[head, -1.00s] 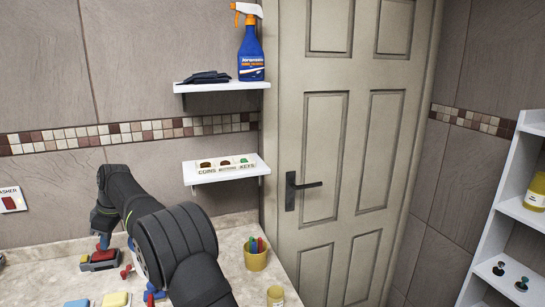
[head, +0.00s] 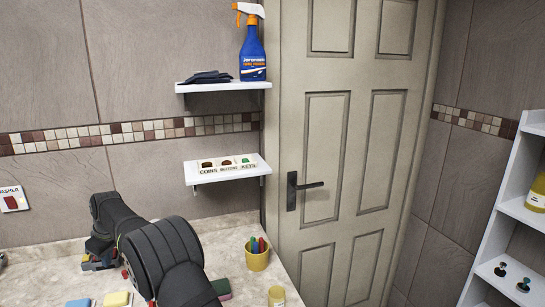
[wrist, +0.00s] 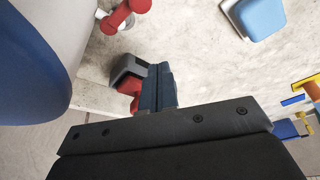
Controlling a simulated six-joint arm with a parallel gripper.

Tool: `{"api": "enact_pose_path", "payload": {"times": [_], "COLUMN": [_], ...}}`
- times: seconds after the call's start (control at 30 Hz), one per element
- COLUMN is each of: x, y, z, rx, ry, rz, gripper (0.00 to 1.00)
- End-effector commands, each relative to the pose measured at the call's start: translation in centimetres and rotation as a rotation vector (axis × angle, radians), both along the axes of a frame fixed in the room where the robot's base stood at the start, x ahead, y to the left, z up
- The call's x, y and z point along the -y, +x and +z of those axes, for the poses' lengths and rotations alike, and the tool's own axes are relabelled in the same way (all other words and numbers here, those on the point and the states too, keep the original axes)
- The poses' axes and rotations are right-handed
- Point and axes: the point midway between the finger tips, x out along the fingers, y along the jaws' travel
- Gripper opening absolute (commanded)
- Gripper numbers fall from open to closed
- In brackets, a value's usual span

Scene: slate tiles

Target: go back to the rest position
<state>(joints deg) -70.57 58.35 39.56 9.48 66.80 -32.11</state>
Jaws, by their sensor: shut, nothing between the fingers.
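My gripper (wrist: 158,82) shows in the wrist view as two dark fingers pressed together, with nothing between them. It points down over the stone counter (wrist: 215,75). Beyond the fingertips is a dark grey and red object (wrist: 127,72), partly hidden by them; I cannot tell whether they touch it. In the head view my black arm reaches over the counter at lower left and hides the fingers.
In the wrist view, a red object (wrist: 122,14) and a blue-topped block (wrist: 260,15) lie nearby. In the head view, a yellow cup of pens (head: 257,258), a green sponge (head: 222,288), and yellow (head: 117,299) and blue (head: 78,302) blocks surround my arm. Shelves (head: 228,172) hang above.

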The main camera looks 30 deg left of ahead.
Motion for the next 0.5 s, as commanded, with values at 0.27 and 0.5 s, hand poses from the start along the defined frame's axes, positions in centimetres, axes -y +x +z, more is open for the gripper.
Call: {"api": "enact_pose_path", "payload": {"times": [0.27, 0.5], "x": [-0.44, -0.82], "y": [0.39, 0.73], "z": [-0.31, -0.51], "rx": [0.005, 0.005], "ry": [0.006, 0.022], "rz": [-0.196, -0.366], "gripper": [0.00, 0.00]}}
